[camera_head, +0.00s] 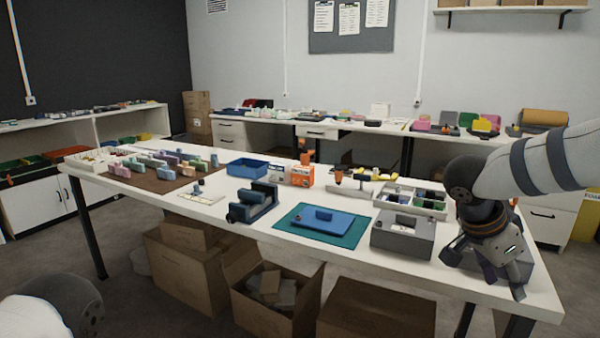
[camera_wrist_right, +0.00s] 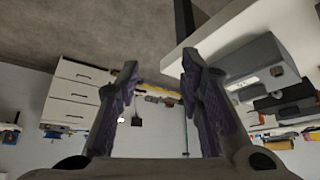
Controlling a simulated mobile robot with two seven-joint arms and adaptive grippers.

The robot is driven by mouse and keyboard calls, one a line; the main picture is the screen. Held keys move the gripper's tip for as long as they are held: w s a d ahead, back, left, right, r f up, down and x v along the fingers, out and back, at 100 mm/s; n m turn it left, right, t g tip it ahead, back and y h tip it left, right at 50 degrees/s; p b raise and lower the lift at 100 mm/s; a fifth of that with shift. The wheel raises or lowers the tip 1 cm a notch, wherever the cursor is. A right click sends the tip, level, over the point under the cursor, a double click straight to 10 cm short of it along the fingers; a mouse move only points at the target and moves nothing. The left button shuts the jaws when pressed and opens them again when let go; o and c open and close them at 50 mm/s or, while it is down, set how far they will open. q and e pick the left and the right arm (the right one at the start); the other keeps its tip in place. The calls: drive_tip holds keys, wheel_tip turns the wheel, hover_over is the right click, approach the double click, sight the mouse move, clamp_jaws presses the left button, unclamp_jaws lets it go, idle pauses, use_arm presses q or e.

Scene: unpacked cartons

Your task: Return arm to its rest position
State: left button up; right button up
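My right arm (camera_head: 540,160) comes in from the right in the head view. My right gripper (camera_head: 484,268) hangs at the right end of the white table, beside the grey box. In the right wrist view my right gripper (camera_wrist_right: 160,85) has its two fingers wide apart with nothing between them. My left arm (camera_head: 45,305) shows only as a rounded link at the lower left of the head view. My left gripper is outside both views.
The white table (camera_head: 385,268) holds a grey box (camera_head: 402,235), a blue tray on a green mat (camera_head: 350,232), a blue holder (camera_head: 252,203) and a sectioned tray (camera_head: 410,187). The grey box also shows in the wrist view (camera_wrist_right: 265,65). Open cartons (camera_head: 185,275) stand below.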

wheel_tip(320, 180, down, 13)
drive_tip(key=n+t+h, duration=0.2)
drive_tip(key=n+t, duration=0.1)
drive_tip(key=n, duration=0.3)
drive_tip(key=s+a+f+n+t+y, duration=0.1)
drive_tip(key=s+a+f+n, duration=0.15)
drive_tip(key=s+f, duration=0.2)
drive_tip(key=s+a+f+n+y, duration=0.2)
drive_tip(key=s+a+f, duration=0.1)
drive_tip(key=f, duration=0.3)
use_arm(q)
drive_tip(key=shift+w+r+p, duration=0.25)
drive_tip(key=shift+w+p, duration=0.05)
drive_tip(key=shift+w, duration=0.9)
use_arm(e)
drive_tip(key=s+a+f+n+g+y, duration=0.1)
drive_tip(key=s+a+n+g, duration=0.1)
drive_tip(key=s, duration=0.8)
drive_tip(key=s+a+f+n+g+y, duration=0.2)
drive_tip(key=s+a, duration=0.1)
drive_tip(key=s, duration=0.8)
drive_tip(key=s+a+f+n+g+y, duration=0.2)
drive_tip(key=s+a+g, duration=0.1)
drive_tip(key=s, duration=0.7)
drive_tip(key=shift+s+a, duration=0.15)
drive_tip(key=shift+s, duration=0.2)
